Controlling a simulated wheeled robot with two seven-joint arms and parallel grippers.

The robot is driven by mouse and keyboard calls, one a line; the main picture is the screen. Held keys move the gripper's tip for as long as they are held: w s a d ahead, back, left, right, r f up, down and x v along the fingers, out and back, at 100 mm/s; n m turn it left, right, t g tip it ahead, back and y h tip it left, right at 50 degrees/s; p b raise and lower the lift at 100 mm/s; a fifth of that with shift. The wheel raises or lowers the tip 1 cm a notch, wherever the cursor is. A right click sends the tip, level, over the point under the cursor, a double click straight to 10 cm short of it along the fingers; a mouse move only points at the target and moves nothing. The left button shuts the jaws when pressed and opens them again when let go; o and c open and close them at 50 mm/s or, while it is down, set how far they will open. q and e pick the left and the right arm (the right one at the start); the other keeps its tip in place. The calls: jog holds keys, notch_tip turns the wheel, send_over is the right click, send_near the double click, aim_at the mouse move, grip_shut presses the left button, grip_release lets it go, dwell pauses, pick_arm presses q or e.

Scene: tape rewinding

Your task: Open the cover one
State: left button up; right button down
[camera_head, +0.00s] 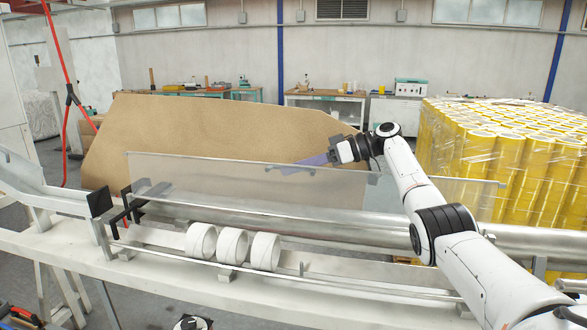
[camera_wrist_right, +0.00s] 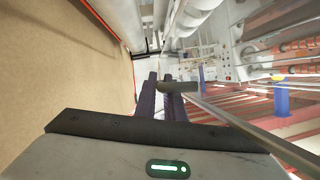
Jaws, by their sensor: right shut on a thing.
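A clear cover panel (camera_head: 215,178) with a thin frame stands up behind the long metal roller on the white machine. My left gripper is not in view.
Three white tape rolls (camera_head: 232,247) sit on a rod in front of the metal roller (camera_head: 300,222). A large brown board (camera_head: 200,130) stands close behind the cover. Wrapped yellow rolls (camera_head: 510,150) are stacked at the right. Benches line the back wall.

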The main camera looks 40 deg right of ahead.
jog(key=shift+f, duration=0.3)
jog(key=c, duration=2.1)
grip_release()
jog(key=shift+r, duration=0.1)
jog(key=shift+d, duration=0.1)
jog(key=shift+s+d+r, duration=0.15)
jog(key=shift+s+d, duration=0.05)
jog(key=b+v, duration=0.1)
jog(key=v, duration=0.8)
jog(key=shift+s+d+r, duration=0.1)
jog(key=shift+s+d, duration=0.1)
jog(key=shift+s, duration=0.1)
